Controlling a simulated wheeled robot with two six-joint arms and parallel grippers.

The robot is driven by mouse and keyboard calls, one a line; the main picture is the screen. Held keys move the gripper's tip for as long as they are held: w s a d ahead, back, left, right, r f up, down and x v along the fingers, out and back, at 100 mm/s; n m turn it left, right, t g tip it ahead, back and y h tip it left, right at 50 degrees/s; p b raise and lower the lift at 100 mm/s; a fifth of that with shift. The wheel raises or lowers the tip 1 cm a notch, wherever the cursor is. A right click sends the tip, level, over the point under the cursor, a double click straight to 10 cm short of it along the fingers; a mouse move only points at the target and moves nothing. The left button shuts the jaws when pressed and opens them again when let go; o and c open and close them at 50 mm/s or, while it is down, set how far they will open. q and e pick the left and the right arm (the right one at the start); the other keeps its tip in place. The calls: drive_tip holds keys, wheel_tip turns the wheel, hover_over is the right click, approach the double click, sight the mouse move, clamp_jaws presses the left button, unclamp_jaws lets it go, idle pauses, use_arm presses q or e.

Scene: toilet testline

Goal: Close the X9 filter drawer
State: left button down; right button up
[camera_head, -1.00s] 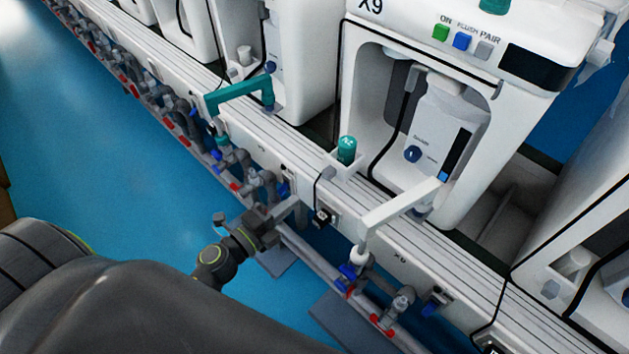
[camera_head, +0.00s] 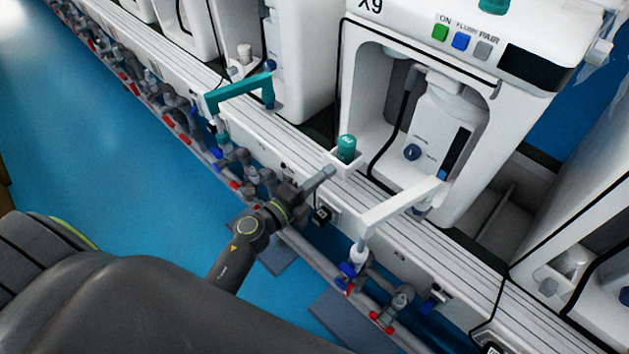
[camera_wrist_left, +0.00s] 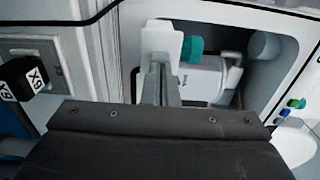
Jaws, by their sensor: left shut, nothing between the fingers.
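The X9 filter drawer (camera_head: 345,167) is a small white holder with a green-capped filter (camera_head: 347,148) standing in it, set in the ribbed white ledge in front of the X9 unit. In the left wrist view the drawer (camera_wrist_left: 161,32) is straight ahead, with the green cap (camera_wrist_left: 192,48) to its right. My left gripper (camera_head: 331,172) is shut and empty, its fingertips at the drawer's front side. The fingers (camera_wrist_left: 160,75) partly cover the drawer in the wrist view; I cannot tell whether they touch it. My right gripper is not in view.
The X9 unit (camera_head: 410,40) stands behind the ledge. A white bracket arm (camera_head: 400,208) juts out right of the drawer, a teal one (camera_head: 238,92) to the left. A black X9-marked block (camera_wrist_left: 22,78) is left of my fingers. Pipes and valves run below.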

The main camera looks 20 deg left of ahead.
sight(341, 158)
use_arm(q)
drive_tip(key=x, duration=0.9)
drive_tip(key=shift+w, duration=0.2)
drive_tip(key=shift+r, duration=0.2)
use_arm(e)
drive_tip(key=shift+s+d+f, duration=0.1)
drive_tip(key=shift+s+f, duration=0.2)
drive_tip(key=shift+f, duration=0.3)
